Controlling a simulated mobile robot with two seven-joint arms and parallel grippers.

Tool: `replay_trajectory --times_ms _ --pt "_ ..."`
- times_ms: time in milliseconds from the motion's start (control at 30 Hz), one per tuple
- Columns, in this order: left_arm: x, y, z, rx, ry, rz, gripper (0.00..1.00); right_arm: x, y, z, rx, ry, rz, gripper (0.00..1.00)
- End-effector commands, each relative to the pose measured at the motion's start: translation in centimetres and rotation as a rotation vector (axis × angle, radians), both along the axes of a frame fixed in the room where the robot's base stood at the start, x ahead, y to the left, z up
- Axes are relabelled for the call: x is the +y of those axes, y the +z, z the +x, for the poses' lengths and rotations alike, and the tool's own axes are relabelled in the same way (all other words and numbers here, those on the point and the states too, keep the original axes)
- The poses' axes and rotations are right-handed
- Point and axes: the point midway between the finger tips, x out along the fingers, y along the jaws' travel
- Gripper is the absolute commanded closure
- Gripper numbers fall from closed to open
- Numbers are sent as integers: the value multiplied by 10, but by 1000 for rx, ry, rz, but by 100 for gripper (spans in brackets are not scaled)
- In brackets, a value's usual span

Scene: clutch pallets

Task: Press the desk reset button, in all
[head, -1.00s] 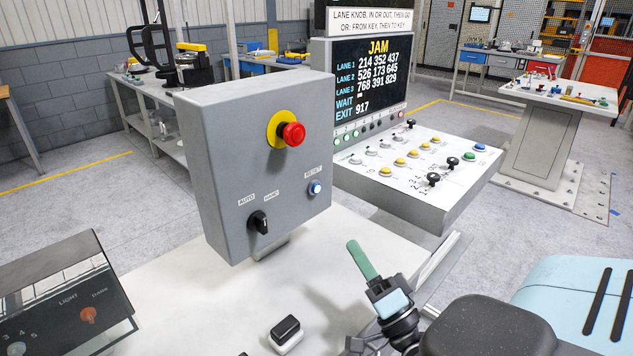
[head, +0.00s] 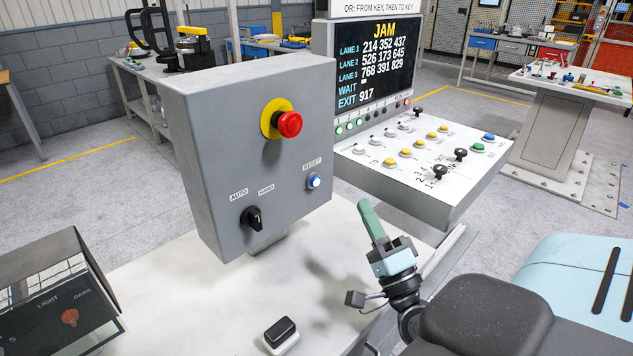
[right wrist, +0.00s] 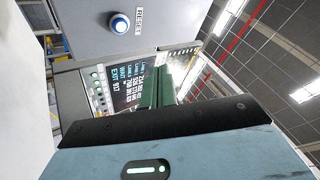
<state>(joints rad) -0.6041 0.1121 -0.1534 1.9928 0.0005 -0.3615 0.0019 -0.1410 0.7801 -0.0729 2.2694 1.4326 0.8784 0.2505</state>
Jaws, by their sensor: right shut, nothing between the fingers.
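The reset button (head: 314,181) is a lit blue-white button in a pale ring, under a RESET label on the right side of the grey control box (head: 205,150). It also shows in the right wrist view (right wrist: 119,24), at the upper left. My right gripper (head: 366,207) has green fingers that are shut and empty. It points up, to the right of and below the button in the head view, apart from it. In the right wrist view the closed green fingers (right wrist: 158,88) point toward the screen, and the button lies off to their left. My left gripper is not in view.
The box also carries a red emergency knob (head: 288,124) and a black AUTO/HAND switch (head: 252,218). Behind stands a console screen (head: 373,68) reading JAM, with a sloped button panel (head: 400,196). A black rocker (head: 280,331) and a dark LIGHT/DARK box (head: 60,285) stand on the white desk.

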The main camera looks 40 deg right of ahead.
Motion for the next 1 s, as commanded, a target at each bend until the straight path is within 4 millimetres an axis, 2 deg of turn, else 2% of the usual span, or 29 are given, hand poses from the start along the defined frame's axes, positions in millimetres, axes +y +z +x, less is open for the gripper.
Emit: replay_trajectory --times_ms 167,500,600,800,1000 --pt "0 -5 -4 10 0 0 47 1 -1 14 -1 0 1 100" --pt "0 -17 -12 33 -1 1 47 5 -1 56 -2 -1 1 100" --pt "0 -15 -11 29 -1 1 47 5 0 67 -1 -2 1 100" --pt "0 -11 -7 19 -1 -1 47 7 0 82 -1 -1 -1 100" --pt "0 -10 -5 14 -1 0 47 7 0 86 -1 0 -1 100"
